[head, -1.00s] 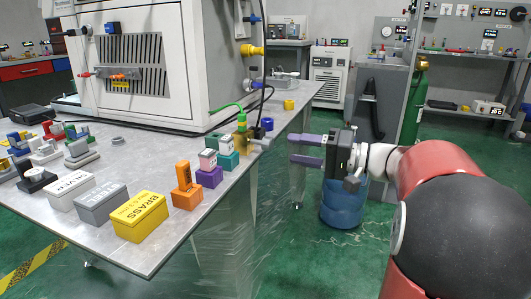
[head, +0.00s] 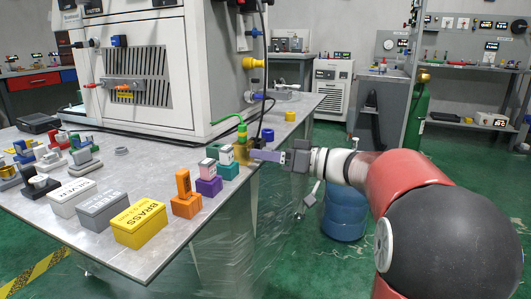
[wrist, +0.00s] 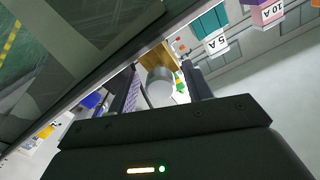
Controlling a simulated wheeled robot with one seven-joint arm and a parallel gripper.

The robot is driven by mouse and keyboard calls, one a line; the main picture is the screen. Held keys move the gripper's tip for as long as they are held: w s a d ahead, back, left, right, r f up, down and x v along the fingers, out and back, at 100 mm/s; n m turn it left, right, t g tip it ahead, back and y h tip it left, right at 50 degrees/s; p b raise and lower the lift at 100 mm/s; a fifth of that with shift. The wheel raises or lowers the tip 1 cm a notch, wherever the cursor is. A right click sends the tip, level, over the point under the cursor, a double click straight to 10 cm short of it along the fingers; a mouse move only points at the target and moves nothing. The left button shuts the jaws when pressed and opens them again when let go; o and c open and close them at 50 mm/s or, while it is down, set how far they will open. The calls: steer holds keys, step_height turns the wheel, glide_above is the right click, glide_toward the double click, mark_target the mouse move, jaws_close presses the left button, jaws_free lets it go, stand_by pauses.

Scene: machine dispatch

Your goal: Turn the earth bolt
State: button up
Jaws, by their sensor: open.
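The brass earth block (head: 241,148) stands at the table's right edge with a green wire (head: 228,119) on top. In the wrist view its brass face (wrist: 155,60) shows behind the round grey end of the earth bolt (wrist: 160,92). My gripper (head: 258,155) reaches in level from the right, its purple fingers at the block's side; they hide the bolt in the head view. In the wrist view one finger stands on each side of the bolt, with gaps between. The jaws are open and I see no clear contact.
Teal (head: 225,165), purple (head: 208,187) and orange (head: 186,205) blocks line the table edge near the bolt. A black cable (head: 262,90) hangs beside it from the grey machine cabinet (head: 200,60). A blue drum (head: 345,212) stands below my arm.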

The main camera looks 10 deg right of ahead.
steer(key=shift+w+a, duration=0.2)
steer(key=shift+a, duration=0.05)
steer(key=c, duration=1)
steer(key=shift+f+m+b, duration=0.15)
steer(key=shift+m+b, duration=0.7)
steer(key=shift+m, duration=0.15)
steer(key=shift+r+m+b, duration=0.2)
steer(key=shift+m+b, duration=0.1)
steer(key=shift+m, duration=1.1)
steer(key=o, duration=1)
